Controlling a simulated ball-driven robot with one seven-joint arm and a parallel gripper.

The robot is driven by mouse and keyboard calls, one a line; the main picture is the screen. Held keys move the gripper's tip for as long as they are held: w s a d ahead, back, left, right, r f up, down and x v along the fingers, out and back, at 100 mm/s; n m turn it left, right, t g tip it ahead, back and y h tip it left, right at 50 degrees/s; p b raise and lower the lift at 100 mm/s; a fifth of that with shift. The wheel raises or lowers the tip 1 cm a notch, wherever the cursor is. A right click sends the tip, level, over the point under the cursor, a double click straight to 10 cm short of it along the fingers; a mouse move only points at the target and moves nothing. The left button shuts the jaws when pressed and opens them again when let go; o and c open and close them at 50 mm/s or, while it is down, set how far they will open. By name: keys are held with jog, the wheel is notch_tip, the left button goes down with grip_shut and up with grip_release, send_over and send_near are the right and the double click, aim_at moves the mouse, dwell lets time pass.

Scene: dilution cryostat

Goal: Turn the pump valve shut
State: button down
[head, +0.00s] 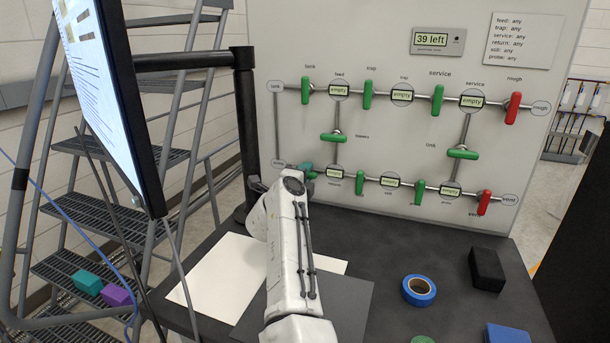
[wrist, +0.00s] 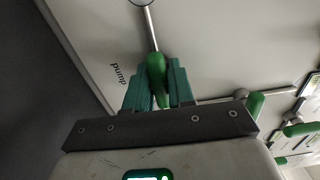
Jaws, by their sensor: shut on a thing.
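The pump valve is at the lower left of the panel, beside the pump label. Its green handle (wrist: 156,75) shows in the wrist view between the two teal fingers of my gripper (wrist: 158,88), which is shut on it. A thin pipe runs up from the handle, and the handle looks roughly in line with it there. In the head view my gripper (head: 307,170) is at the lower pipe's left end, and my arm and fingers hide most of the handle.
The white panel (head: 400,55) carries several other green handles, such as the link valve (head: 462,154), and two red ones (head: 513,108). On the dark table lie blue tape (head: 419,290), a black block (head: 487,268) and white paper (head: 222,275). A monitor (head: 112,90) stands left of my arm.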

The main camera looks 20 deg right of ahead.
jog(key=shift+f, duration=0.1)
jog(key=m+b, duration=0.1)
jog(key=m, duration=0.4)
jog(key=shift+f, duration=0.1)
jog(key=m+b, duration=0.2)
jog(key=m, duration=0.2)
jog(key=shift+m, duration=0.3)
jog(key=m+b, duration=0.3)
jog(key=m, duration=0.1)
jog(key=shift+f, duration=0.1)
jog(key=shift+m+b, duration=1.3)
jog(key=shift+m, duration=0.9)
jog(key=c, duration=1.1)
grip_release()
jog(key=shift+r, duration=0.2)
jog(key=shift+o, duration=0.2)
jog(key=shift+s+a, duration=0.1)
jog(key=shift+a, duration=0.05)
